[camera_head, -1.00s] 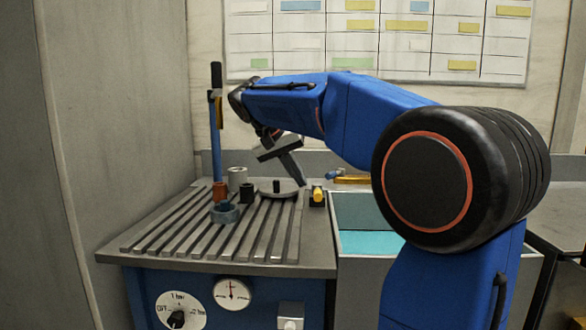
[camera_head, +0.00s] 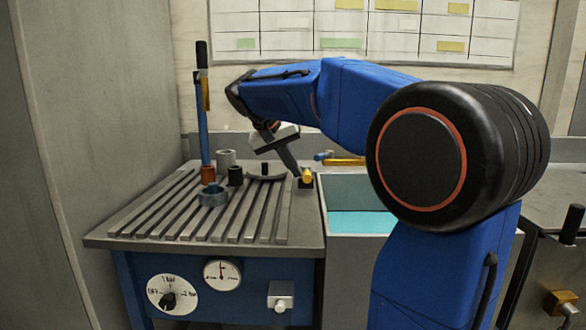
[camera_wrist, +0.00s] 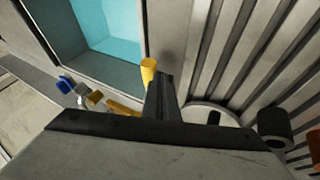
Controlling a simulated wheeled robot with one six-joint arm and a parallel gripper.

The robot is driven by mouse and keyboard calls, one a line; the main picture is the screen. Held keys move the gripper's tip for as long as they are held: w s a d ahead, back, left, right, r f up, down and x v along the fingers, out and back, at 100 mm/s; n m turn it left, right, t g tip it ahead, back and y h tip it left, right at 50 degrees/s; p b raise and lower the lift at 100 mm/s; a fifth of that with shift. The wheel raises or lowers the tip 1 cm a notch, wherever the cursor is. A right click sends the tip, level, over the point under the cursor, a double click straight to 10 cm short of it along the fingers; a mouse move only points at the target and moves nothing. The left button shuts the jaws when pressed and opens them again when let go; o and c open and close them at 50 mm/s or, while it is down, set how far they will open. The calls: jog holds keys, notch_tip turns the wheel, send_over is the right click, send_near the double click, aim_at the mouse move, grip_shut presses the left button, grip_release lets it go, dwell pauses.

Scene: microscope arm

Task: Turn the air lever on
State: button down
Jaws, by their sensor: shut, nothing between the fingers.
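A short yellow lever (camera_head: 307,176) on a small dark block stands at the right edge of the slotted table; it is likely the air lever, but I cannot be sure. It also shows in the wrist view (camera_wrist: 148,69). My gripper (camera_head: 297,171) is shut and empty, slanting down with its tip just left of this lever. In the wrist view my gripper (camera_wrist: 161,78) lies just right of the yellow end; I cannot tell whether they touch.
The slotted table (camera_head: 140,236) carries a grey-blue ring (camera_head: 212,196), a dark cylinder (camera_head: 235,176) and a blue post (camera_head: 203,130). A basin with a teal bottom (camera_head: 350,224) is to the right. A dial (camera_head: 167,294) and gauge (camera_head: 222,274) are on the front panel.

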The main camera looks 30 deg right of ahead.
aim_at(308, 173)
jog(key=s+d+n+t, duration=0.1)
jog(key=s+d+n, duration=0.1)
jog(key=n, duration=0.1)
jog(key=shift+s+d+n+t+y, duration=0.1)
jog(key=shift+s+n+t+y, duration=0.1)
jog(key=shift+n+t+y, duration=0.15)
jog(key=d+n+t, duration=0.1)
jog(key=s+d+n+y, duration=0.1)
jog(key=n, duration=0.1)
jog(key=shift+s+d+t, duration=0.15)
jog(key=shift+d+t, duration=0.1)
jog(key=shift+t, duration=0.1)
jog(key=shift+s+d+n+t+y, duration=0.2)
jog(key=shift+d+n+t+y, duration=0.3)
jog(key=shift+d+n, duration=0.45)
jog(key=shift+w+d+n+t+y, duration=0.1)
jog(key=shift+d+n+t+y, duration=0.4)
jog(key=shift+d+n, duration=1.1)
jog(key=shift+d+m, duration=0.3)
jog(key=shift+d, duration=0.15)
jog(key=shift+r, duration=0.1)
